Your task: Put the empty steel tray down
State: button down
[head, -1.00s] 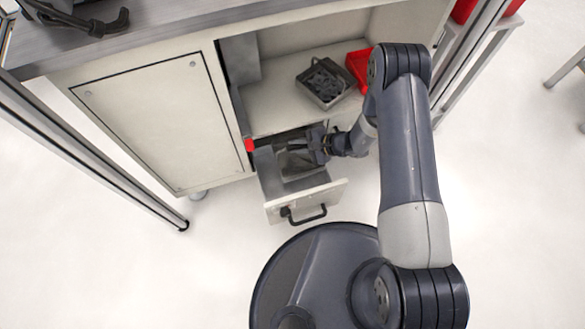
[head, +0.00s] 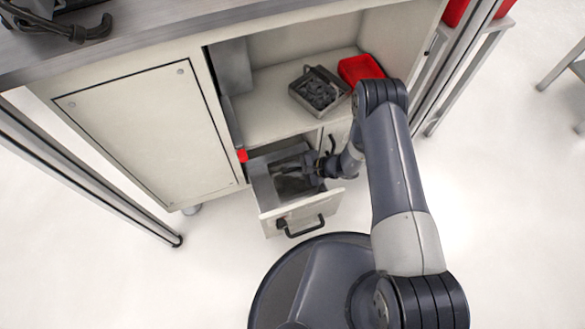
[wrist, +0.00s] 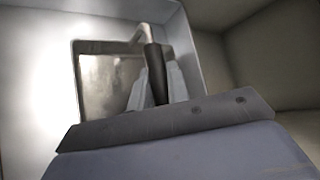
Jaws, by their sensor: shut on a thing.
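My gripper (head: 304,172) reaches into the open drawer (head: 290,216) of the workbench in the head view. In the head view the tray is small, dark and partly covered by my gripper. The tray is within the drawer's walls. I cannot tell whether its underside touches the drawer floor.
On the shelf above the drawer sit a grey tray of dark parts (head: 319,89) and a red bin (head: 360,69). The drawer's front has a black handle (head: 302,227). A closed cabinet door (head: 150,135) is at the left. Open floor lies around the bench.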

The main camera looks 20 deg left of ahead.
jog(key=c, duration=1.3)
grip_release()
jog(key=shift+c, duration=0.2)
jog(key=shift+r+p, duration=0.2)
jog(key=shift+p, duration=0.15)
jog(key=p+v, duration=0.2)
jog(key=v, duration=0.9)
jog(key=shift+d+r, duration=0.2)
jog(key=shift+d, duration=0.2)
jog(key=shift+w, duration=0.1)
